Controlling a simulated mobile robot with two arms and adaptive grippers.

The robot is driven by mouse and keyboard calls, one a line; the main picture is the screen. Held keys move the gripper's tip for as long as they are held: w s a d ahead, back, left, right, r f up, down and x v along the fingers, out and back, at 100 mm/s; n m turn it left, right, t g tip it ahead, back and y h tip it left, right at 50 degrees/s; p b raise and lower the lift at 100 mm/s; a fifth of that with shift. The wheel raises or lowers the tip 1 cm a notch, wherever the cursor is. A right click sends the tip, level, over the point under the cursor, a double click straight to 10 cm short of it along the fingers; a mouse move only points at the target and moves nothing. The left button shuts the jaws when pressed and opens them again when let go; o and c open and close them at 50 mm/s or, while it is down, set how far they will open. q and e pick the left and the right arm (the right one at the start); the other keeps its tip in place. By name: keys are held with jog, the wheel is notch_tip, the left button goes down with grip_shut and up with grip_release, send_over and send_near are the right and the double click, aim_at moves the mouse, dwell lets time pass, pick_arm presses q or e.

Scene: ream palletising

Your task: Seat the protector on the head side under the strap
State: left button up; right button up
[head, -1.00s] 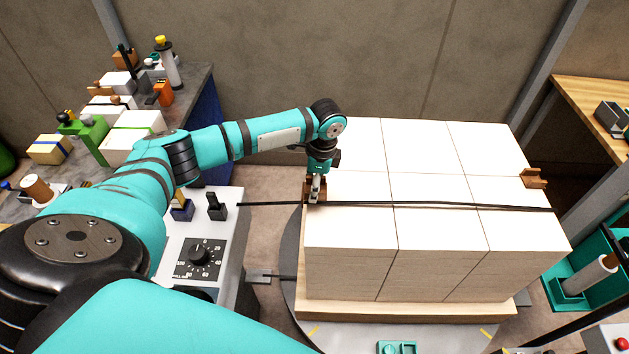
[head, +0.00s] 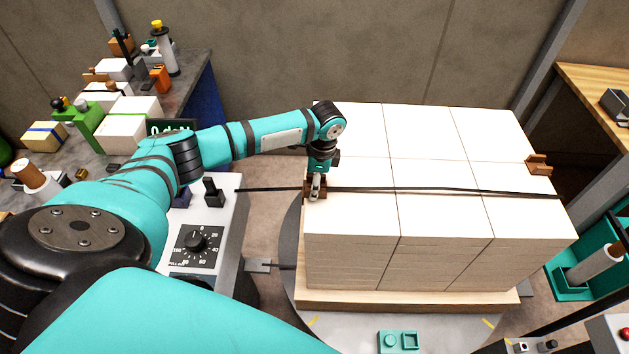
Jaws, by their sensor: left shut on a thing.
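The stack of white reams (head: 440,135) stands on a wooden board. The black strap (head: 430,190) runs across its top from left to right. My left gripper (head: 316,188) points down at the stack's left top edge and is shut on a brown edge protector (head: 321,196). The held protector is at the strap line; the fingers hide part of it, and I cannot tell whether the strap passes over or under it. A second brown protector (head: 538,164) sits on the right top edge, just behind the strap. My right gripper is not in view.
The strapping machine (head: 213,215) with a dial stands left of the stack, and the strap reaches it. A cluttered bench (head: 190,85) is at the back left. A teal tray (head: 575,285) with a white roll is at the right. A grey turntable (head: 355,335) lies under the board.

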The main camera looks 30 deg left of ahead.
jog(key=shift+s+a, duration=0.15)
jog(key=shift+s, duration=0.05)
pick_arm(q)
jog(key=o, duration=1.2)
jog(key=shift+o, duration=0.2)
notch_tip(320, 180, up, 12)
jog(key=d, duration=0.1)
jog(key=shift+w, duration=0.35)
jog(key=shift+d+f, duration=0.1)
jog(key=shift+d, duration=0.05)
